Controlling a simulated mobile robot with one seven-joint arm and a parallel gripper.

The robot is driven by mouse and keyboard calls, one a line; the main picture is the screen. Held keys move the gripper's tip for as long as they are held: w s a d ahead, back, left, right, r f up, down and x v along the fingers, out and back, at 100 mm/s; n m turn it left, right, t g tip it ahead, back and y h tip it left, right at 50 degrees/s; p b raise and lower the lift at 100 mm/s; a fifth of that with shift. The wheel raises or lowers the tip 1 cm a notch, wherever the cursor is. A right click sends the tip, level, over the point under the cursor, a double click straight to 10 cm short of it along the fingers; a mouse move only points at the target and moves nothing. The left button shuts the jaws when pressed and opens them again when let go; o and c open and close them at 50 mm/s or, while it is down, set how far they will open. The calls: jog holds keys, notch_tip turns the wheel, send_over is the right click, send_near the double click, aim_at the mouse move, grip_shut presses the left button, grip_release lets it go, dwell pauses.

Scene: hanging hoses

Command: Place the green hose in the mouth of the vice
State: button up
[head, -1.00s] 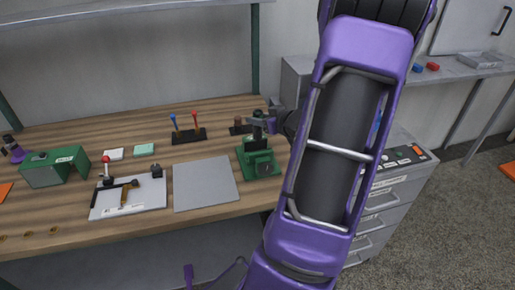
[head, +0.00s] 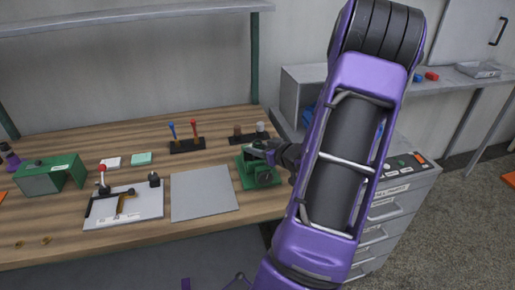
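The green vice (head: 262,175) stands on the right end of the wooden bench, beside a grey plate. My gripper (head: 262,148) is at the top of the vice, reaching in from the right. It overlaps the vice's upper part and hides the mouth. The fingers are small and dark here, so I cannot tell whether they are open or shut. I cannot make out the green hose in the current view; it may be hidden by the gripper or blend with the vice.
The grey plate (head: 204,193) lies left of the vice. A white board with a red-knobbed lever (head: 125,205), a green box (head: 50,175) and a stand with blue and red handles (head: 187,146) are on the bench (head: 170,240). A drawer cabinet (head: 395,200) stands right.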

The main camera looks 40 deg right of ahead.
jog(key=o, duration=0.3)
jog(key=shift+o, duration=0.2)
jog(key=shift+r, duration=0.1)
jog(key=shift+s+r, duration=0.15)
jog(key=shift+r, duration=0.05)
jog(key=p+v, duration=0.2)
jog(key=v, duration=0.9)
jog(key=shift+s, duration=0.35)
jog(key=shift+w+r, duration=0.1)
